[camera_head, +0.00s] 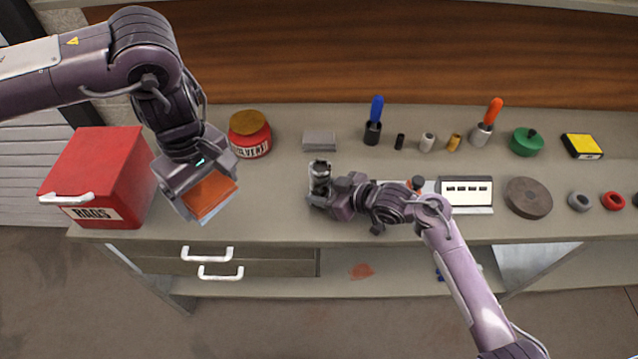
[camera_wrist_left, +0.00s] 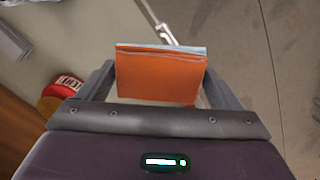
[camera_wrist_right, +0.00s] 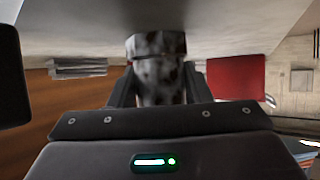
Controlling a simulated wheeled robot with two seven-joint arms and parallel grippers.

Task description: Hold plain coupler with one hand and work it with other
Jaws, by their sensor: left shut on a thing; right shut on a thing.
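My right gripper (camera_head: 321,194) is shut on the coupler (camera_head: 320,170), an upright, grey metal cylinder at the middle of the bench. In the right wrist view the coupler (camera_wrist_right: 160,72) shows dark mottled patches between the fingers. I cannot tell whether its base touches the bench. My left gripper (camera_head: 207,197) is shut on a folded orange cloth (camera_head: 210,193) with a pale blue layer. It holds the cloth up over the front left of the bench, left of the coupler and apart from it. The cloth (camera_wrist_left: 160,77) also shows in the left wrist view.
A red RAGS box (camera_head: 100,170) stands at the left and a red SOLVENT can (camera_head: 249,135) behind my left gripper. A grey block (camera_head: 319,141) lies behind the coupler. Small cylinders, brushes and a white panel (camera_head: 466,191) are to the right. The bench between my grippers is clear.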

